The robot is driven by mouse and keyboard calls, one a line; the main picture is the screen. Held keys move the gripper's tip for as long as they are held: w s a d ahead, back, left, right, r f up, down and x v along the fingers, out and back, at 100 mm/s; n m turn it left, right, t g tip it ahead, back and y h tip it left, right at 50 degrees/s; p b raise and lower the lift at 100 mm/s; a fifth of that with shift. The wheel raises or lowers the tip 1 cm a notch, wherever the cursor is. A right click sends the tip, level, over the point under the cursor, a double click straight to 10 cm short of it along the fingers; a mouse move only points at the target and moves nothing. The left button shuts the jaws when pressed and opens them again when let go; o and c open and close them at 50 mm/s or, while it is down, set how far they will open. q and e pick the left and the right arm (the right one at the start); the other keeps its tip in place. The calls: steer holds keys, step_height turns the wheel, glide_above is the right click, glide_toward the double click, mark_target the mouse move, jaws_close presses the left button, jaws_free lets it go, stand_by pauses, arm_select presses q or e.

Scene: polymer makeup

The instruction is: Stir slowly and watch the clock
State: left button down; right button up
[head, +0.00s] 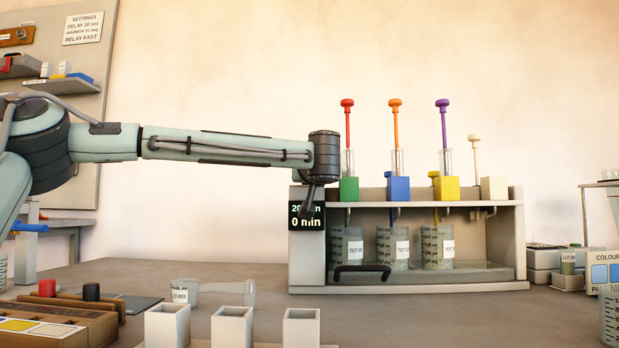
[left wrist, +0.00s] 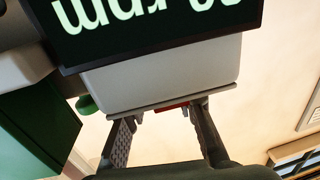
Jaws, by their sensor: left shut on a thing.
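A dark display (head: 307,222) on the left end of a grey cabinet reads "20 min" above "0 min", partly covered by my arm. It shows upside down in the left wrist view (left wrist: 150,30). My left gripper (head: 309,210) is in front of it. In the left wrist view my left gripper (left wrist: 166,110) has its fingers shut on a thin grey part with a red strip (left wrist: 172,105), against the cabinet's pale wall. Several beakers (head: 438,246) stand inside the cabinet. Above are plungers with red (head: 347,103), orange (head: 394,103), purple (head: 442,103) and cream tops. My right gripper is not in view.
A glass vessel (head: 235,292) lies on its side on the bench near a labelled jar. White square holders (head: 232,325) stand in front, and a brown button box (head: 50,320) is at the front left. A colour chart box (head: 604,272) stands at the right.

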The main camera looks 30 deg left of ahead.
arm_select(q)
steer(key=c, duration=1.3)
jaws_free()
steer(key=shift+o, duration=0.2)
steer(key=v, duration=1.2)
